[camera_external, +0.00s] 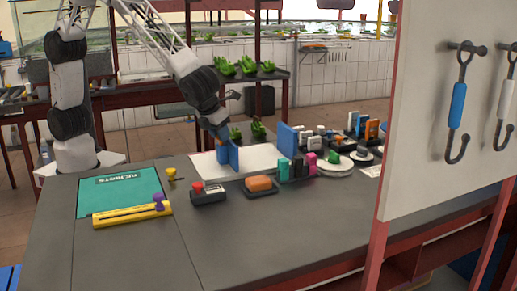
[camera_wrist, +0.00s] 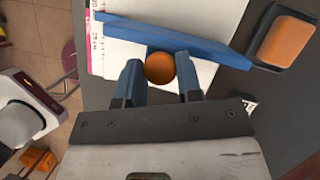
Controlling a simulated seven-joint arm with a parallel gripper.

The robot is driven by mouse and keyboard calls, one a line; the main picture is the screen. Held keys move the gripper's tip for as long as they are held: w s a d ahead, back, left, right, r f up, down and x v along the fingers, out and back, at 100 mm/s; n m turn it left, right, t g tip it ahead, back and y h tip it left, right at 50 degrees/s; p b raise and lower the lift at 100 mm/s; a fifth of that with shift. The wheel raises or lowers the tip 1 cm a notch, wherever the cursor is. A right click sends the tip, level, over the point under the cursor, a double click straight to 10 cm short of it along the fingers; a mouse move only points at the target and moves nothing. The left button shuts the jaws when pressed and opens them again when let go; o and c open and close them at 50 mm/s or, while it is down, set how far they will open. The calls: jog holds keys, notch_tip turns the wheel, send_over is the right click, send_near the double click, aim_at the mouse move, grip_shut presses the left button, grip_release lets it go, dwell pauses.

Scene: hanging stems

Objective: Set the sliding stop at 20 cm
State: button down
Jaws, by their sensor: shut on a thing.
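The sliding stop is a blue bar (camera_wrist: 190,40) with a round orange knob (camera_wrist: 159,68), standing across a white board (camera_wrist: 205,10). In the external view the blue stop (camera_external: 234,155) is upright on the white board (camera_external: 262,158). My gripper (camera_wrist: 158,75) has its two blue fingers on either side of the knob and is shut on it. In the external view my gripper (camera_external: 220,140) reaches down onto the board. A scale (camera_wrist: 97,35) with red marks runs along the board's edge; its numbers are too small to read surely.
An orange block in a dark tray (camera_external: 260,185) lies close by, also in the wrist view (camera_wrist: 286,42). A red-topped dark box (camera_external: 208,194) and a teal mat (camera_external: 118,190) with a yellow rule (camera_external: 132,211) are nearer. Several small items crowd the right.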

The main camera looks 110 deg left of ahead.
jog(key=shift+w, duration=0.1)
jog(key=c, duration=1.1)
grip_release()
jog(key=shift+r, duration=0.15)
jog(key=shift+v, duration=3.8)
